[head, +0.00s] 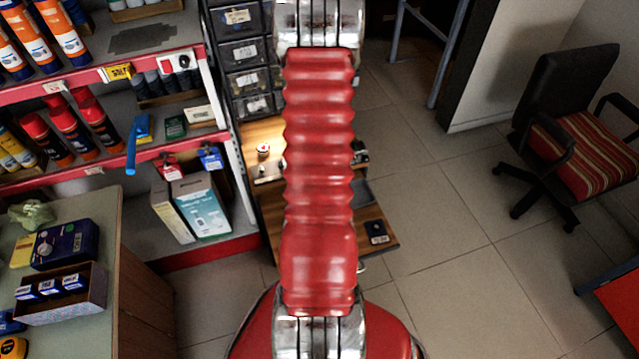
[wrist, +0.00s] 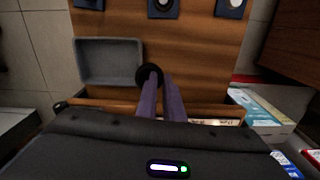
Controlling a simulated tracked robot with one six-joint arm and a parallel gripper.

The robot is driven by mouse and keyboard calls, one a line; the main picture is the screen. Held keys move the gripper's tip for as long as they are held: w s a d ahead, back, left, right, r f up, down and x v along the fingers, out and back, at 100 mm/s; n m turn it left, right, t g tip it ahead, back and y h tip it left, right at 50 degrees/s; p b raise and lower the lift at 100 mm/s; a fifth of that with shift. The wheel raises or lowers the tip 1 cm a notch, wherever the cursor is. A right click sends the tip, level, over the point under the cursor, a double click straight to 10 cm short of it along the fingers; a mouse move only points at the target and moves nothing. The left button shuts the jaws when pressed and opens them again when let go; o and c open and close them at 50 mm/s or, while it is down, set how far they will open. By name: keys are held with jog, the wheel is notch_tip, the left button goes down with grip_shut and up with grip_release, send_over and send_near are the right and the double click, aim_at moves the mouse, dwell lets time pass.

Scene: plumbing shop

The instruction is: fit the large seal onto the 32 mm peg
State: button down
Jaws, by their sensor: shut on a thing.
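In the wrist view my gripper (wrist: 160,78) reaches over the wooden bench top with its two long fingers close together. It is shut on a black round seal (wrist: 146,75), which shows at the fingertips, mostly by the left finger. The seal appears beside the right edge of a grey tray, apart from the pegs. Three dark square bases stand along the top edge of the wrist view: left (wrist: 88,4), middle (wrist: 163,8) and right (wrist: 231,8). I cannot tell which is 32 mm. In the head view my arm hides the gripper and seal.
The shallow grey tray (wrist: 108,61) looks empty. The bench (head: 385,243) bears one dark peg base (head: 377,231) near its right corner. A stocked red-edged shelf (head: 190,148) and drawers (head: 246,50) stand left. A chair (head: 575,130) stands right, with open floor between.

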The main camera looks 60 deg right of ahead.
jog(key=w+a+r+n, duration=0.35)
jog(key=w+a, duration=0.35)
jog(key=w, duration=0.4)
jog(key=w+a+r+n, duration=0.2)
jog(key=w+a+r, duration=0.3)
jog(key=w+a, duration=0.5)
jog(key=w+a+r+n, duration=0.1)
jog(key=w+a+r, duration=0.2)
jog(key=a, duration=0.5)
jog(key=w+a+r+n, duration=0.2)
jog(key=w+a+r, duration=0.2)
jog(key=a, duration=0.5)
jog(key=w+a+r+n, duration=0.1)
jog(key=w+a+r, duration=0.3)
jog(key=a, duration=0.4)
jog(key=shift+w+a+n, duration=0.25)
jog(key=shift+w+n, duration=0.1)
jog(key=shift+w, duration=0.4)
